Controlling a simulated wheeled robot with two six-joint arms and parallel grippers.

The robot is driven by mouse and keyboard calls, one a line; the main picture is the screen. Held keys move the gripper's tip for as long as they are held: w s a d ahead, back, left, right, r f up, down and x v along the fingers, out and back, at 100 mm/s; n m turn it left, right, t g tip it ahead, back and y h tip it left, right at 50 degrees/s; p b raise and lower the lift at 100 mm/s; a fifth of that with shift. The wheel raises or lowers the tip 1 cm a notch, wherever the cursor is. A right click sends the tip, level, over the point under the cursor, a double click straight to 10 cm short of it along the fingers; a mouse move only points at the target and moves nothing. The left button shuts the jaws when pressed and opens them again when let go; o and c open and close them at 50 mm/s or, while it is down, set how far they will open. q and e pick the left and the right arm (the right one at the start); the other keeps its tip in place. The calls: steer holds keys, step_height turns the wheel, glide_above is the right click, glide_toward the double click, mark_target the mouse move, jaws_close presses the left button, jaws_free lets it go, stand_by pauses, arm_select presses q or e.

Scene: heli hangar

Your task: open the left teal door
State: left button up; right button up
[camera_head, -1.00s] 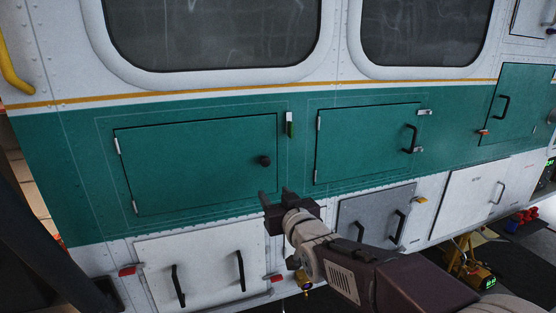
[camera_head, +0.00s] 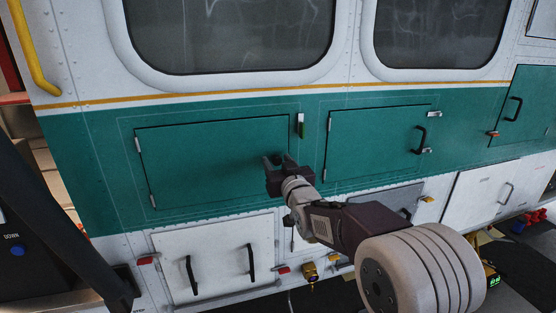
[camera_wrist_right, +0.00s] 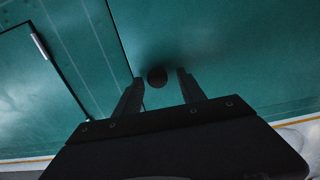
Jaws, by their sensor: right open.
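The left teal door (camera_head: 205,165) is shut, flush in the teal band of the white helicopter side, with hinges on its left edge. Its round black knob (camera_wrist_right: 157,77) shows in the right wrist view between the tips of my open right gripper (camera_wrist_right: 157,85). In the head view my right gripper (camera_head: 273,162) is at the door's right side and partly hides the knob. I cannot tell whether the fingers touch the knob. My left gripper is not in view.
Another teal door (camera_head: 370,145) with a black handle is to the right. A yellow rail (camera_head: 30,50) is at the far left.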

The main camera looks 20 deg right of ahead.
steer(key=shift+w+d+f, duration=0.15)
steer(key=shift+w+d, duration=0.05)
steer(key=c, duration=0.9)
jaws_close()
